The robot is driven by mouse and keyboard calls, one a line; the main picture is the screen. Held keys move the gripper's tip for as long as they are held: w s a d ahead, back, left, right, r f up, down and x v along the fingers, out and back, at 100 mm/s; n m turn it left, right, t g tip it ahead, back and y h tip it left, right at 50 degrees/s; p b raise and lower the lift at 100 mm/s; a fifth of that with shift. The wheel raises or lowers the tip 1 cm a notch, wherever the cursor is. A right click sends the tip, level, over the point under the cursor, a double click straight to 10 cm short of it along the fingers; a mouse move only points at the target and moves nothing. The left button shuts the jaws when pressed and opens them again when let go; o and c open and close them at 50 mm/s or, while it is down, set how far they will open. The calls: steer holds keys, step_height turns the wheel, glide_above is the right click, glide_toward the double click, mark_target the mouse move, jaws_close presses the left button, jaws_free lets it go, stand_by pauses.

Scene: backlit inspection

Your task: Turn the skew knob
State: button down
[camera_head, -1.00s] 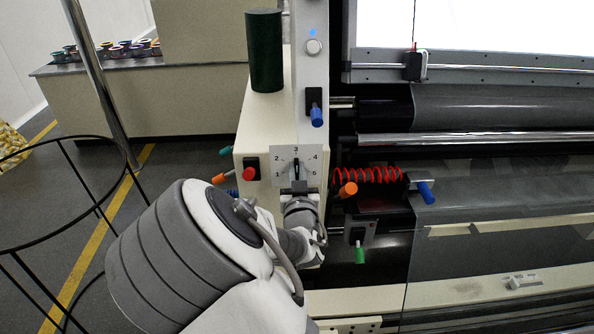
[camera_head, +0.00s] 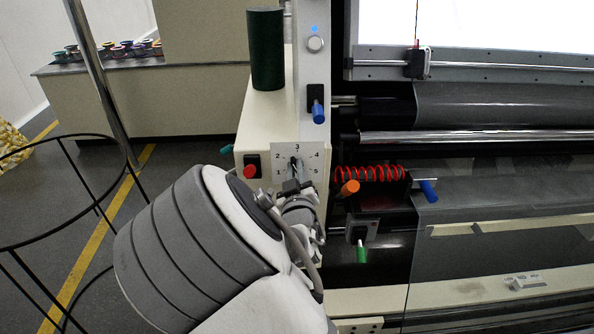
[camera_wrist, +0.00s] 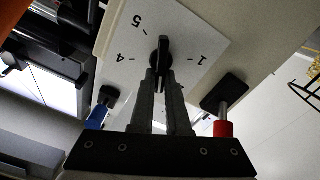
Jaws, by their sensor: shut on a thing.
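The skew knob is a narrow black bar knob (camera_head: 295,163) on a white dial plate (camera_head: 309,155) marked with numbers, on the front of the cream machine housing. In the head view its upper end is near the 3. In the wrist view the knob (camera_wrist: 162,52) stands between the fingertips, with the 5, 4 and 1 of the dial readable around it. My gripper (camera_wrist: 161,78) is shut on the knob. In the head view my gripper (camera_head: 293,182) reaches the knob from below, tilted, and my wrist covers the dial's lower edge.
An orange-handled lever (camera_head: 349,187), red coiled hose (camera_head: 370,173) and green-handled lever (camera_head: 361,252) are at the right. A wire stand (camera_head: 62,148) is at left.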

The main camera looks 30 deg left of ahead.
steer(key=shift+s+a+f+n, duration=0.1)
steer(key=shift+a+f+n, duration=0.05)
steer(key=shift+n, duration=1.5)
steer(key=shift+s+a+f+n, duration=0.1)
steer(key=shift+a+n, duration=0.05)
steer(key=shift+n, duration=1.5)
steer(key=c, duration=0.9)
jaws_free()
steer(key=p+v, duration=0.2)
steer(key=v, duration=1.5)
steer(key=shift+s, duration=0.2)
